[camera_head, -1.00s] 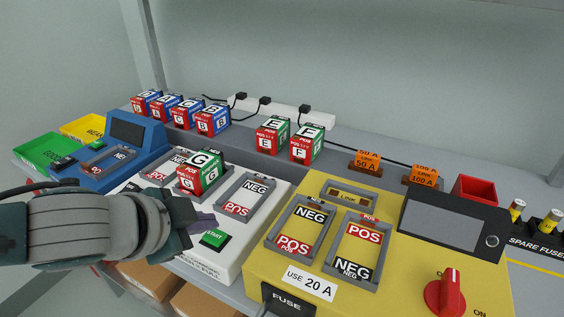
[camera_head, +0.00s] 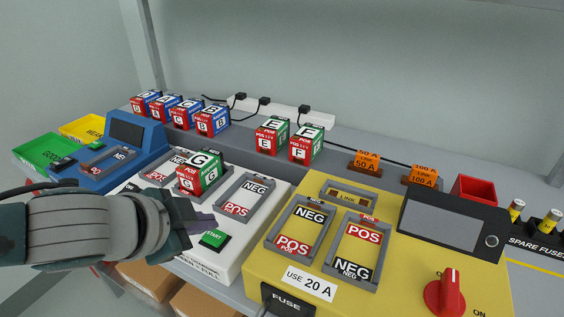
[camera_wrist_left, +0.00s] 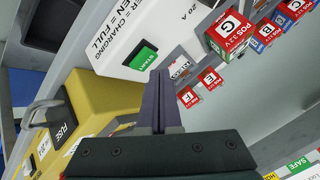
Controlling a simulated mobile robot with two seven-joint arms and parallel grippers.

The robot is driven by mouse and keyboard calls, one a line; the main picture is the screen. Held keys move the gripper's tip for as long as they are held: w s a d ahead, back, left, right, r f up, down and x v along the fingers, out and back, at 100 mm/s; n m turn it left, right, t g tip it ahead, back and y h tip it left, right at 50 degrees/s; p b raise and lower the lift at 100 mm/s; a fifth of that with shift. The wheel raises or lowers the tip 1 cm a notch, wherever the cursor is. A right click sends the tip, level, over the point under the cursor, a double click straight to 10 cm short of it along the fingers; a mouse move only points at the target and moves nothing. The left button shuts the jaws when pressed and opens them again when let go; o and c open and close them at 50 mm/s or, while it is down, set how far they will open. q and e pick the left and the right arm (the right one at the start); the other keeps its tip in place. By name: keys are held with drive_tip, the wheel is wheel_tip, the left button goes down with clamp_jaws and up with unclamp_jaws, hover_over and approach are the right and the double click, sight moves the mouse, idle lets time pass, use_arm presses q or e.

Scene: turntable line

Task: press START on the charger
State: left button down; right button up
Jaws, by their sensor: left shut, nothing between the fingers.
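The white charger (camera_head: 252,226) stands between a blue device and a yellow device. Its green START button (camera_head: 214,238) is on the front part of its top, and it also shows in the left wrist view (camera_wrist_left: 140,55). Block G (camera_head: 201,172), red and green with a white top label, sits on the charger behind the button; an empty bay (camera_head: 245,197) is to its right. My left gripper (camera_head: 207,222) is shut and empty, its tips close to the button's upper left edge. In the left wrist view the fingers end just beside the button; I cannot tell whether they touch. My right gripper is not in view.
The yellow device (camera_head: 400,275) with a red knob (camera_head: 446,293) is at the right. The blue device (camera_head: 125,160) is at the left. Several lettered blocks stand behind, including block E (camera_head: 271,136). Orange links (camera_head: 368,160) and a red bin (camera_head: 474,190) are further right.

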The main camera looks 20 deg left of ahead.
sight(208, 240)
use_arm(q)
drive_tip(key=shift+f, duration=0.15)
idle(0.3)
drive_tip(key=shift+f, duration=0.3)
drive_tip(key=shift+f+b, duration=0.5)
idle(0.6)
drive_tip(key=shift+r+p, duration=0.9)
drive_tip(key=shift+p, duration=0.1)
wheel_tip(208, 240, up, 5)
drive_tip(key=p, duration=0.5)
drive_tip(key=shift+r, duration=0.1)
idle(0.5)
